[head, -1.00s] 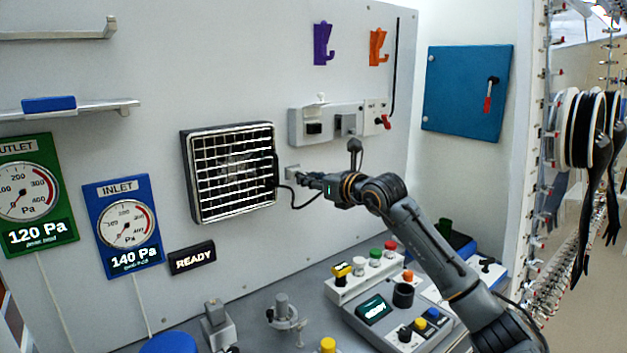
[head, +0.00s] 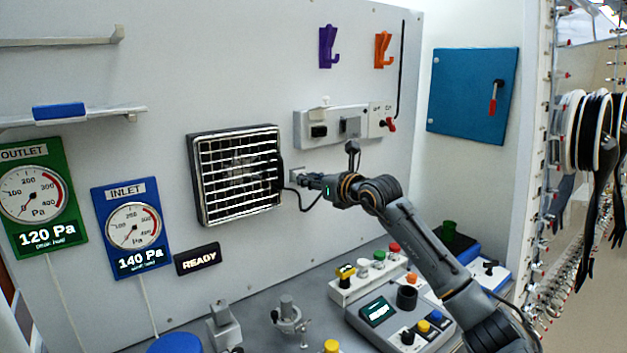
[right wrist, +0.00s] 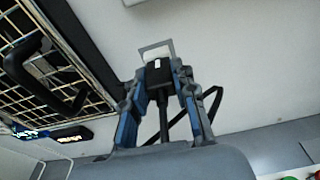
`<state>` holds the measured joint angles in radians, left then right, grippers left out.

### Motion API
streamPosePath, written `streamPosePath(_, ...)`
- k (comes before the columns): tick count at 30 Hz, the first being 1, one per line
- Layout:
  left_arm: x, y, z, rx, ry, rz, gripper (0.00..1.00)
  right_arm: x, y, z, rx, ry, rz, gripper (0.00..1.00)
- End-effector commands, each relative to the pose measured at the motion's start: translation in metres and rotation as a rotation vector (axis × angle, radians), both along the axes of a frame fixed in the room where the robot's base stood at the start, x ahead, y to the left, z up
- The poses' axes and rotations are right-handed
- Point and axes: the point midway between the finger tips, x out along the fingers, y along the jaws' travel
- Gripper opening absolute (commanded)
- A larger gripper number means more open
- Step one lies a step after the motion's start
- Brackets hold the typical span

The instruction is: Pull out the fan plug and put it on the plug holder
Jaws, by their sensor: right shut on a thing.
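The fan (head: 238,172) is a dark square unit with a pale grille on the grey wall. A pale socket (head: 296,174) is on the wall just right of it. My right gripper (head: 308,180) is at the socket. In the right wrist view, my right gripper (right wrist: 158,82) is shut on the black fan plug (right wrist: 158,73), whose front is at the pale socket (right wrist: 156,50). I cannot tell whether the plug is fully seated. A black cord hangs in a loop from it to the fan. I cannot tell which fixture is the plug holder. My left gripper is out of view.
A grey wall box (head: 336,127) with a red-handled switch is above my right arm. Purple (head: 328,46) and orange (head: 383,50) hooks are higher up. On the bench below are a button panel (head: 385,305), a clamp stand (head: 287,318) and a grey block (head: 222,328).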

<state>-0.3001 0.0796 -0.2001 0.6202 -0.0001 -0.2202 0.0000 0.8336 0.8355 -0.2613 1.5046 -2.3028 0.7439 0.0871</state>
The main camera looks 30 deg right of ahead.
Motion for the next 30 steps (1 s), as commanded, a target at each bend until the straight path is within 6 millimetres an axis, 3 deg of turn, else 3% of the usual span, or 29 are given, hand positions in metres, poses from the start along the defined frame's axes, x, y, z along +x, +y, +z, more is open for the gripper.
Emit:
streamPosePath(5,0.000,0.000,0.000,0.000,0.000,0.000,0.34,0.000,0.000,0.001,0.000,-0.004,0.000,0.00)
streamPosePath(6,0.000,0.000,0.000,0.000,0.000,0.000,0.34,0.000,0.000,0.002,0.000,-0.004,0.000,0.31)
streamPosePath(9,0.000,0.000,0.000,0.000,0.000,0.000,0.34,0.000,0.000,0.001,0.000,-0.004,0.000,0.52)
streamPosePath(10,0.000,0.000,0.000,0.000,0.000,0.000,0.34,0.000,0.000,0.001,0.000,-0.004,0.000,0.54)
streamPosePath(22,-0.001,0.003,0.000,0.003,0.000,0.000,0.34,-0.007,-0.002,0.002,0.000,-0.003,-0.001,0.54)
streamPosePath(30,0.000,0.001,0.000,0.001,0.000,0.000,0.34,-0.059,-0.005,0.008,-0.006,0.001,0.000,0.54)
